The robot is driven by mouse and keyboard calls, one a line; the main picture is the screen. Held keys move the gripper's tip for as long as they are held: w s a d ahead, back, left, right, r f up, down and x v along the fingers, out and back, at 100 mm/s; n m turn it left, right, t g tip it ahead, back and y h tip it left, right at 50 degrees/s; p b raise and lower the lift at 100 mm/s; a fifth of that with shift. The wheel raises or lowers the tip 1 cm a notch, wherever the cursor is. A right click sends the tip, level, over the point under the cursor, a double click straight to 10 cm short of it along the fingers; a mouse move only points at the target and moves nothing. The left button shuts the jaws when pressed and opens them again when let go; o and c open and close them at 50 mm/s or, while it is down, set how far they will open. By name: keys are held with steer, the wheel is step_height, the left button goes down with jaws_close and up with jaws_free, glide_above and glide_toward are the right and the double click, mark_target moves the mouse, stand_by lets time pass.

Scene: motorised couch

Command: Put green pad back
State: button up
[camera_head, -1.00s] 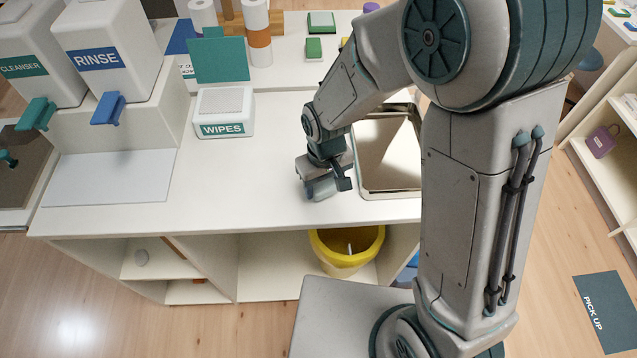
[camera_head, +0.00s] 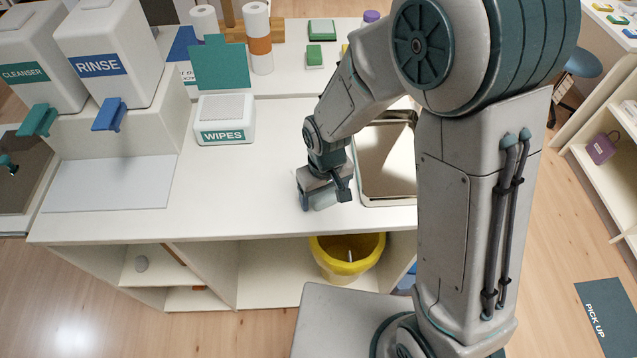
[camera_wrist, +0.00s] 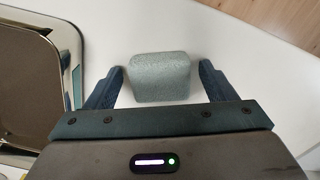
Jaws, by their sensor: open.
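My gripper (camera_head: 322,205) is low over the front part of the white counter, left of the sink basin. In the wrist view my gripper (camera_wrist: 160,70) is open, with one dark finger on each side of a pale grey-green pad (camera_wrist: 158,80). Gaps show between the pad and both fingers. The pad seems to lie on the white counter. In the head view my gripper and arm mostly hide that spot. Two greener block-like pads, a larger one (camera_head: 321,29) and a smaller one (camera_head: 314,56), are on the back of the counter.
The metal sink basin (camera_head: 388,192) is just right of my gripper. A white wipes box (camera_head: 224,110), a teal stand-up card (camera_head: 219,64) and the rinse dispenser (camera_head: 108,60) stand to the left. A yellow bin (camera_head: 346,262) is below the counter. The counter between wipes box and gripper is clear.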

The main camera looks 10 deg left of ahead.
mark_target(324, 195)
step_height(324, 195, up, 12)
steer(key=shift+r, duration=0.2)
